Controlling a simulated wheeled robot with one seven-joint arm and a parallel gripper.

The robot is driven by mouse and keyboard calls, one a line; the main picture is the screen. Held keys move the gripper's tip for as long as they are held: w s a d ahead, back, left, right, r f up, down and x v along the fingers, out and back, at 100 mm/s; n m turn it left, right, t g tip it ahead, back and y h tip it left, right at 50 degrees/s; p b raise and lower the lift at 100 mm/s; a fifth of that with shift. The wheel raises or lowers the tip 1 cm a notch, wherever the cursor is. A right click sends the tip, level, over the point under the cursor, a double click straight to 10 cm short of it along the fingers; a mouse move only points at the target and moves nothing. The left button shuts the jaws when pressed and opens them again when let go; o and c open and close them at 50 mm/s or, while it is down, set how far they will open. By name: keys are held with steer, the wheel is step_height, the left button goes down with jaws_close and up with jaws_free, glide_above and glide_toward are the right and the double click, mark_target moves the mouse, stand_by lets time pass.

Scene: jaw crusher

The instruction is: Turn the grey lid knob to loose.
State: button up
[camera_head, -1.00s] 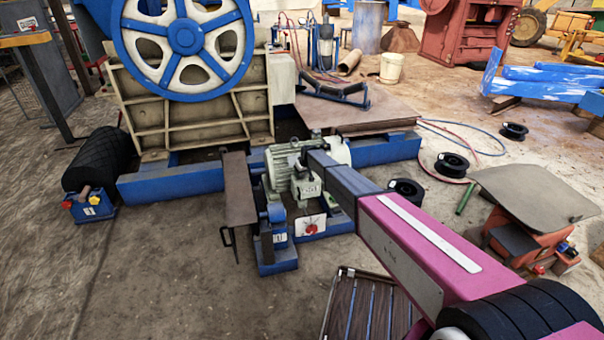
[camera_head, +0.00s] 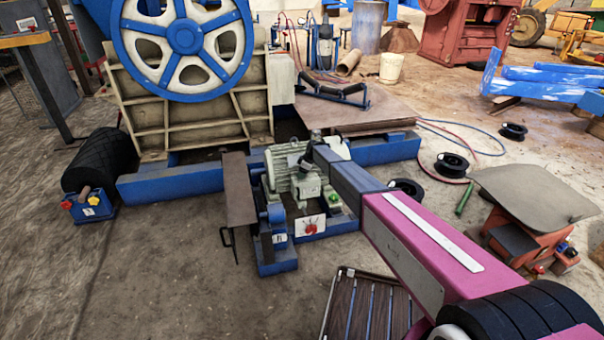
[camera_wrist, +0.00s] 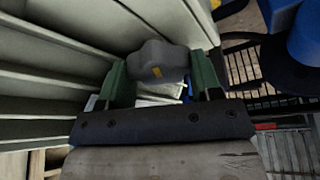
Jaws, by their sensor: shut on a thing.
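The grey lid knob (camera_wrist: 154,61) is a lobed knob with a small yellow mark on its face, seen in the wrist view. My gripper (camera_wrist: 160,72) has green fingers on either side of the knob and is shut on it. The knob sits close to pale ribbed metal of the motor housing (camera_wrist: 40,75). In the head view the grey-green motor (camera_head: 283,172) stands beside the blue wheel machine, and my arm reaches to its top right. The knob and fingertips are too small to make out clearly there.
A brown plate (camera_head: 240,190) stands left of the motor. A small panel with a red knob (camera_head: 309,227) and a green button (camera_head: 335,201) sit in front of it. The floor at front left is clear.

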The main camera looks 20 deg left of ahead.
steer(key=shift+n, duration=0.4)
steer(key=o, duration=0.9)
steer(key=shift+w, duration=0.1)
